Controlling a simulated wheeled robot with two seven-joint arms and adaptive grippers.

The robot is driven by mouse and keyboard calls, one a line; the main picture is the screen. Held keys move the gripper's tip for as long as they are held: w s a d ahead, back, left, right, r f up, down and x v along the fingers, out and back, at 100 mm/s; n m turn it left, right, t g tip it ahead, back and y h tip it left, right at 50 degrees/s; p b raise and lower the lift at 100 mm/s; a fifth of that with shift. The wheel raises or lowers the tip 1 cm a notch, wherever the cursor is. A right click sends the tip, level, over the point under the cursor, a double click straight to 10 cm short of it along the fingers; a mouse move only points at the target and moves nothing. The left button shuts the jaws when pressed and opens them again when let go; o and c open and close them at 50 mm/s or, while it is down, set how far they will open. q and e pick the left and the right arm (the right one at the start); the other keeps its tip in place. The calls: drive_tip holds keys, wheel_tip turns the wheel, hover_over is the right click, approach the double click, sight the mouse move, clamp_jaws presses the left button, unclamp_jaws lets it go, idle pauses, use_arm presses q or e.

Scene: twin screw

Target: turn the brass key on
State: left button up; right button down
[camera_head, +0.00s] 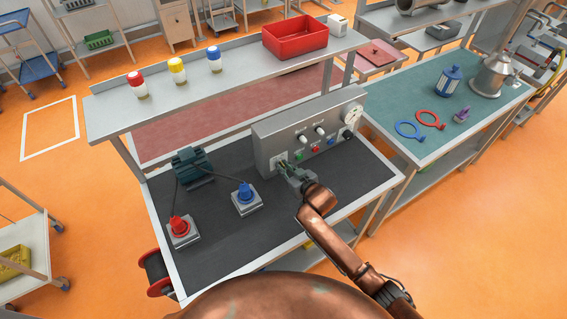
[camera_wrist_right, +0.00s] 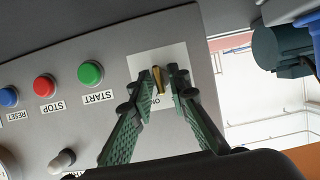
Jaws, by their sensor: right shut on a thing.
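The brass key (camera_wrist_right: 158,83) sits on a white plate on the grey control panel (camera_head: 262,140). It shows in the right wrist view, where the picture is upside down, with an "ON" label beside it. My right gripper (camera_head: 283,166) is at the left end of the panel's front. In the right wrist view its green fingers (camera_wrist_right: 157,82) stand on either side of the key, shut on it. The key is hard to make out in the head view. My left gripper is not in view.
Green (camera_wrist_right: 90,72), red (camera_wrist_right: 44,86) and blue buttons (camera_wrist_right: 8,97) sit beside the key plate. A shelf with a red bin (camera_head: 295,36) overhangs the back.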

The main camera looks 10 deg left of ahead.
drive_tip(key=shift+r+m+g+y+p, duration=0.2)
drive_tip(key=shift+m+g+y+p, duration=0.15)
drive_tip(key=shift+m+p, duration=0.25)
drive_tip(key=shift+w+d+f+m+y, duration=0.1)
drive_tip(key=shift+m+y, duration=0.35)
drive_tip(key=shift+m, duration=0.15)
drive_tip(key=shift+f+m+g+y, duration=0.1)
drive_tip(key=shift+m+g+y, duration=0.35)
drive_tip(key=shift+m, duration=0.35)
drive_tip(key=c, duration=2.2)
unclamp_jaws()
drive_tip(key=shift+c, duration=0.2)
drive_tip(key=shift+o, duration=0.6)
drive_tip(key=shift+w, duration=0.1)
